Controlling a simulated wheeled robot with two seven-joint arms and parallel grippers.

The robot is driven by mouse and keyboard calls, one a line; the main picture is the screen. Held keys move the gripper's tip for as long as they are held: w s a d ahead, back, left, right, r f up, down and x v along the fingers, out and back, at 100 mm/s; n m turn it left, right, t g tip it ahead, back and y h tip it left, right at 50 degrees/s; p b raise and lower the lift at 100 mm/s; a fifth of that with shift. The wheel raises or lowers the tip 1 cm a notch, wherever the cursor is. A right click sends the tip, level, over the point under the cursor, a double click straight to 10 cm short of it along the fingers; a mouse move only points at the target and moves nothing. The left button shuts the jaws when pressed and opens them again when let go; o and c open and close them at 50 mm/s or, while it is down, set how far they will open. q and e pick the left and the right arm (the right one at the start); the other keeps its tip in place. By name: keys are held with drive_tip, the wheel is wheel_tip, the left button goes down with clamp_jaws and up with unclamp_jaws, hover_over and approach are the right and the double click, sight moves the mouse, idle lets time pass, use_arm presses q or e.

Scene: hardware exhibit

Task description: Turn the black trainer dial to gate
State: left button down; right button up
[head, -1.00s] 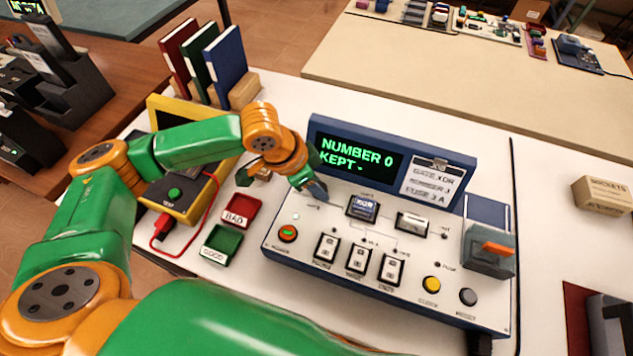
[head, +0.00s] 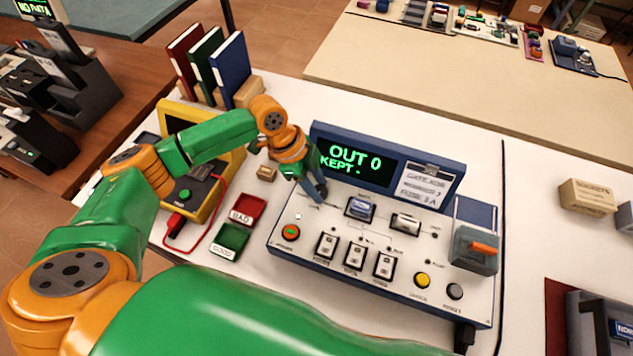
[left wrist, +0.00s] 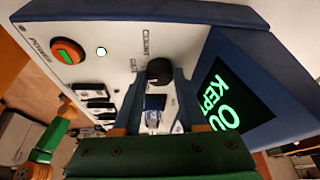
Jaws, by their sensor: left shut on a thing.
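The trainer (head: 392,290) is a white sloped panel in a blue case with a display. Its black dial (left wrist: 160,71) shows in the left wrist view as a round knob near COUNT lettering. In the head view my gripper hides the dial. My left gripper (head: 318,198) is at the panel's upper left. In the left wrist view its fingers (left wrist: 157,78) are shut on the dial, one on each side. The display (head: 355,160) reads "OUT 0" and "KEPT -". I cannot make out a pointer on the dial. My right gripper is not in view.
The panel also holds a lit orange power button (head: 290,232), three switches, a yellow button (head: 422,280), a grey button and an orange-handled lever (head: 482,248). Red and green trays (head: 230,238) and a yellow tester (head: 200,195) lie left. Books (head: 230,68) stand behind.

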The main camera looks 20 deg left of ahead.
use_arm(q)
drive_tip(key=shift+m, duration=0.6)
drive_tip(key=shift+f+g, duration=0.1)
drive_tip(key=shift+g, duration=0.2)
drive_tip(key=shift+c, duration=2.3)
unclamp_jaws()
drive_tip(key=shift+d, duration=0.1)
drive_tip(key=b+v, duration=0.1)
drive_tip(key=v, duration=0.6)
